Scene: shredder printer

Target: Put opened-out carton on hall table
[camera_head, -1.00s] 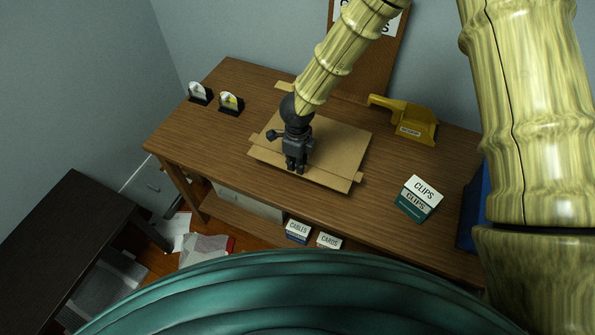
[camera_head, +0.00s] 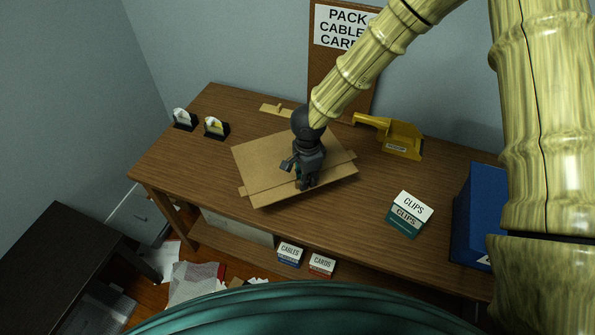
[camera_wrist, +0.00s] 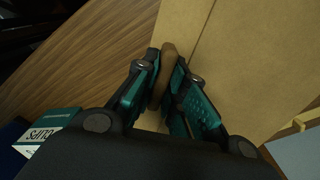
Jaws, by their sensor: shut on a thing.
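The opened-out carton (camera_head: 262,165) is a flat tan cardboard sheet with a crease and small tabs, over the middle of the brown wooden workbench. It sits askew to the bench; whether it is clear of the top is hard to tell. My gripper (camera_head: 305,184) points down at the carton's right part. In the wrist view, the fingers (camera_wrist: 168,62) are shut on a rounded brown piece that appears to be part of the carton (camera_wrist: 225,65). A dark low table (camera_head: 50,260), possibly the hall table, stands at lower left, its visible top bare.
On the workbench (camera_head: 175,150) stand two small black holders (camera_head: 215,128), a yellow tool (camera_head: 395,135), a clips box (camera_head: 408,214) and a blue bin (camera_head: 478,215). A small wooden piece (camera_head: 277,108) lies behind the carton. Cables (camera_head: 290,254) and cards (camera_head: 321,264) boxes stand below.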

